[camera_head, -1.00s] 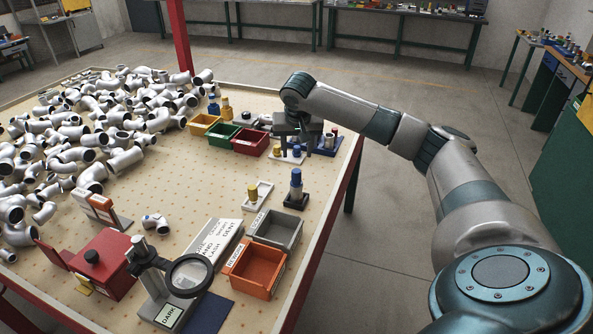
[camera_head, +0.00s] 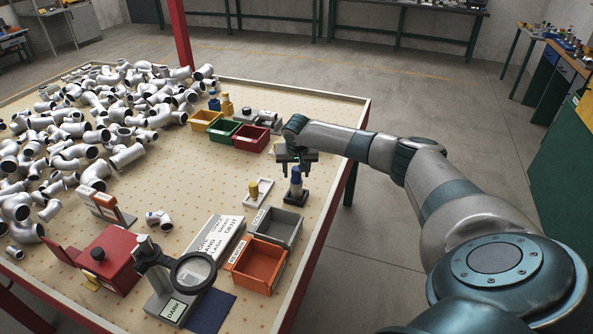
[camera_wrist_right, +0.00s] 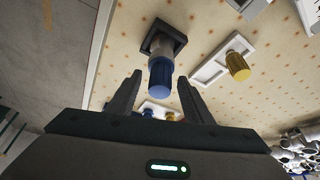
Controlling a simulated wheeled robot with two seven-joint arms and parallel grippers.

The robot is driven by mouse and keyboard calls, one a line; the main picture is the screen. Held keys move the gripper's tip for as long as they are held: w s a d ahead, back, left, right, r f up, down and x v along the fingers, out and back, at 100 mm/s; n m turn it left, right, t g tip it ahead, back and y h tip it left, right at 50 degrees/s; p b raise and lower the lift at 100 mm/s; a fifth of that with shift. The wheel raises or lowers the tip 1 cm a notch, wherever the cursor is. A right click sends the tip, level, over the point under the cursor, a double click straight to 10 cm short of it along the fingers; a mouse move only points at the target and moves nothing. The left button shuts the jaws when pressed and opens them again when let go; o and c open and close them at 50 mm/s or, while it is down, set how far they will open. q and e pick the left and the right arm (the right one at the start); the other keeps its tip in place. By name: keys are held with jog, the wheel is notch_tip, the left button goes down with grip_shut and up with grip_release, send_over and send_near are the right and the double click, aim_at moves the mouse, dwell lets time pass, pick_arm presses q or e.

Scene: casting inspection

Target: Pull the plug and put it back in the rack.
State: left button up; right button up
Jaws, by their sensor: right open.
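A blue plug (camera_head: 296,176) stands upright in a grey part on a dark square base. It also shows in the right wrist view (camera_wrist_right: 160,78), near the gap between my fingertips. My right gripper (camera_head: 296,166) is open, pointing down just above and around the plug's top; I cannot tell whether it touches. A white rack (camera_head: 259,200) with one yellow plug (camera_head: 253,190) upright in it lies to the left of the dark base. In the right wrist view, a second white holder with blue and yellow plugs (camera_wrist_right: 170,116) is partly hidden behind my gripper. My left gripper is not in view.
Yellow, green and red bins (camera_head: 251,139) stand farther back. A grey bin (camera_head: 290,222) and an orange bin (camera_head: 276,262) stand nearer. A magnifier (camera_head: 193,272) and a red box (camera_head: 107,262) are at front left. Pipe castings pile up at back left. The table's right edge is close.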

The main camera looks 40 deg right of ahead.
jog(key=shift+d+f, duration=0.1)
jog(key=shift+f, duration=0.15)
jog(key=shift+c, duration=0.3)
grip_shut()
jog(key=shift+r, duration=0.15)
jog(key=shift+r+p, duration=1.8)
jog(key=shift+p, duration=0.35)
jog(key=shift+r, duration=0.1)
jog(key=shift+r+p, duration=1.95)
jog(key=shift+p, duration=0.25)
